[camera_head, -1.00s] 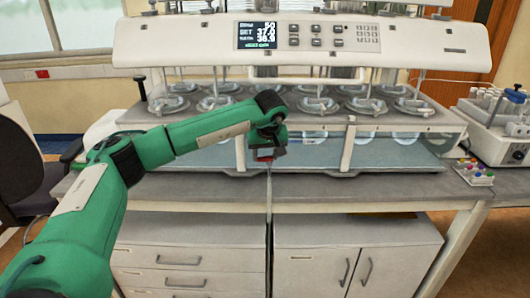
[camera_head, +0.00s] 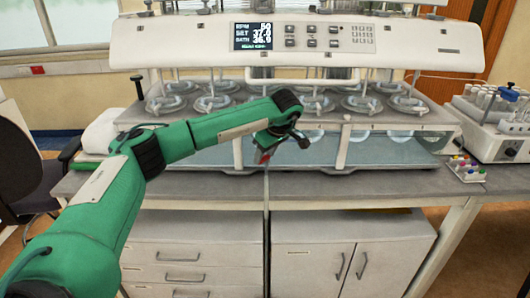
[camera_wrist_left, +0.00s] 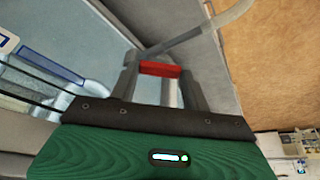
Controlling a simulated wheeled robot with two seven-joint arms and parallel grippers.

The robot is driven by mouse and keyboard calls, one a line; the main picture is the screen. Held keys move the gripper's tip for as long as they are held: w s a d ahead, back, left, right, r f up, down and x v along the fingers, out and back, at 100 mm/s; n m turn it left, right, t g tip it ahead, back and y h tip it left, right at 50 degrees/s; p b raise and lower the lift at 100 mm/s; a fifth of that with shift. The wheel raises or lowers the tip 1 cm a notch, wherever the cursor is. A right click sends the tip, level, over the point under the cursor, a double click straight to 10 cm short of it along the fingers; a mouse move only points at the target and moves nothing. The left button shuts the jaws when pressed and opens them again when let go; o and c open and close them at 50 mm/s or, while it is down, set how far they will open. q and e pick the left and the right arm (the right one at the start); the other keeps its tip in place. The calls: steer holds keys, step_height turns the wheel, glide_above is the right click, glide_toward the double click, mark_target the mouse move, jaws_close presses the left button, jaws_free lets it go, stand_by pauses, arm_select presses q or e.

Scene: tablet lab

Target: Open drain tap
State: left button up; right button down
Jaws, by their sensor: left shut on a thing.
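The drain tap's red handle (camera_head: 264,158) is at the front of the water bath, near its middle. My left gripper (camera_head: 267,152) is at the tap, its fingers pointing down and slightly left. In the left wrist view the red handle (camera_wrist_left: 160,69) lies across between the two fingers of my left gripper (camera_wrist_left: 163,76), which are shut on it. A metal part shows just below the handle there, and a pale hose runs away to the upper right. The tap's body is mostly hidden by the gripper. My right gripper is not in view.
The water bath (camera_head: 390,155) with several vessels stands on a grey bench (camera_head: 350,188) above white cabinets (camera_head: 310,262). A control head (camera_head: 420,45) with a display hangs over it. The bench front is mostly clear.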

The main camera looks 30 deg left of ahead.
arm_select(q)
steer(key=shift+r, duration=0.1)
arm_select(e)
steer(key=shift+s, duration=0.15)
arm_select(q)
steer(key=o, duration=1)
steer(key=b+v, duration=0.1)
steer(key=v, duration=1.2)
steer(key=shift+d+r, duration=0.15)
steer(key=shift+r, duration=0.2)
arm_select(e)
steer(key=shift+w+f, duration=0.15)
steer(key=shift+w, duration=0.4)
